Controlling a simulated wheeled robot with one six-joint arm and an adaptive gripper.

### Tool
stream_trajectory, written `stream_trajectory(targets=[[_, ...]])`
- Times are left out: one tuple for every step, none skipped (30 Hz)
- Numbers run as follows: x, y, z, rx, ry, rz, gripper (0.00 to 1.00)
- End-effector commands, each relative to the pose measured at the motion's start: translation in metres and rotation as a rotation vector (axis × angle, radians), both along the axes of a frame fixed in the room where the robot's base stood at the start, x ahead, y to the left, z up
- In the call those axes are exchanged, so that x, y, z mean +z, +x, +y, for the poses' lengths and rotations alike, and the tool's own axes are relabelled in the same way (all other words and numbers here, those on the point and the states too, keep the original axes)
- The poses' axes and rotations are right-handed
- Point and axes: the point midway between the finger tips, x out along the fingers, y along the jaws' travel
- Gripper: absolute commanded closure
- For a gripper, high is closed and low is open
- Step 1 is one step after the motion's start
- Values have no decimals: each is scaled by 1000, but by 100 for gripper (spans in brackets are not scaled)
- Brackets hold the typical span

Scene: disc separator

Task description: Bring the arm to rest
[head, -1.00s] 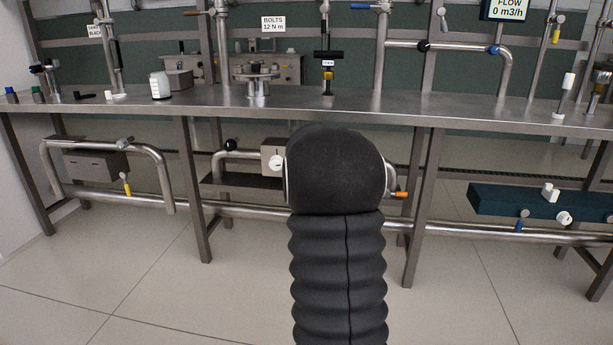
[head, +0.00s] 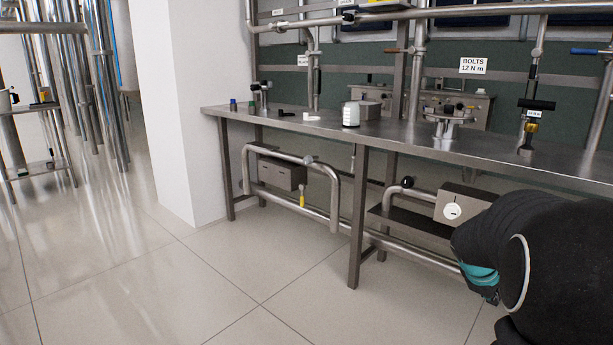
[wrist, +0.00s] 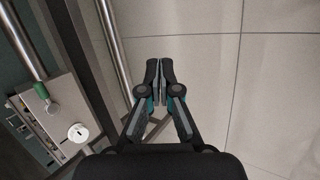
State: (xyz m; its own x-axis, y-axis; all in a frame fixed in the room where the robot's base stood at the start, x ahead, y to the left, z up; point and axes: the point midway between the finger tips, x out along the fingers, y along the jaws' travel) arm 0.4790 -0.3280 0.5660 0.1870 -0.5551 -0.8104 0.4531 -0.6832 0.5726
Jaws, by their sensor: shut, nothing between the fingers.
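My gripper (wrist: 160,80) is in the middle of the wrist view. Its two dark fingers are together and nothing is between them. Below the fingertips in that view are pale floor tiles. In the head view my dark arm fills the lower right corner, in front of the steel bench. The fingertips are hidden in the head view.
The steel bench (head: 317,126) runs across the head view, with pipes and a grey box (head: 276,172) below it. A grey box with a white dial (wrist: 78,133) is close at left in the wrist view. Open floor (head: 150,280) lies at left, beside a white pillar (head: 178,110).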

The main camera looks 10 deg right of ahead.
Motion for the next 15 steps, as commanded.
stream_trajectory(targets=[[9,-14,26,-84,58,-50,100],[12,-22,40,-140,96,-77,100],[15,-33,60,-207,145,-113,100],[18,-40,74,-255,180,-136,100],[20,-48,88,-298,215,-157,100],[24,-58,107,-353,259,-184,100],[26,-65,121,-390,293,-202,100],[28,-72,134,-425,325,-218,100],[32,-82,152,-465,367,-236,100],[35,-89,165,-491,396,-250,100],[37,-96,178,-515,426,-261,100],[41,-105,194,-543,465,-274,100],[44,-111,206,-559,493,-284,100],[46,-118,218,-571,518,-290,100],[50,-127,232,-582,554,-301,100]])
